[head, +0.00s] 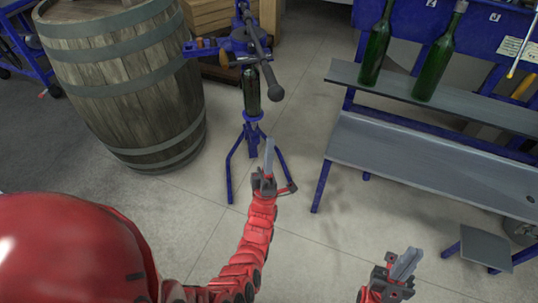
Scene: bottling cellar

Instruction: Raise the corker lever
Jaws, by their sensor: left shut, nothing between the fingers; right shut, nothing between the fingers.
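The blue corker (228,49) stands on splayed legs at the top middle of the head view. Its dark lever (261,53) slants down to the right, and its thick end hangs beside the bottle. A dark green bottle (251,92) stands upright in the corker. My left gripper (269,146) is shut and empty, pointing up the picture below the lever's end and apart from it. It overlaps the corker's legs in the picture. My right gripper (411,256) is shut and empty at the lower right, far from the corker.
A large wooden barrel (125,75) stands close left of the corker. A blue-framed bench with a grey top (425,160) is at right. Two green bottles, one (376,48) left of the other (436,60), stand on its upper shelf. Bare floor (310,110) lies between.

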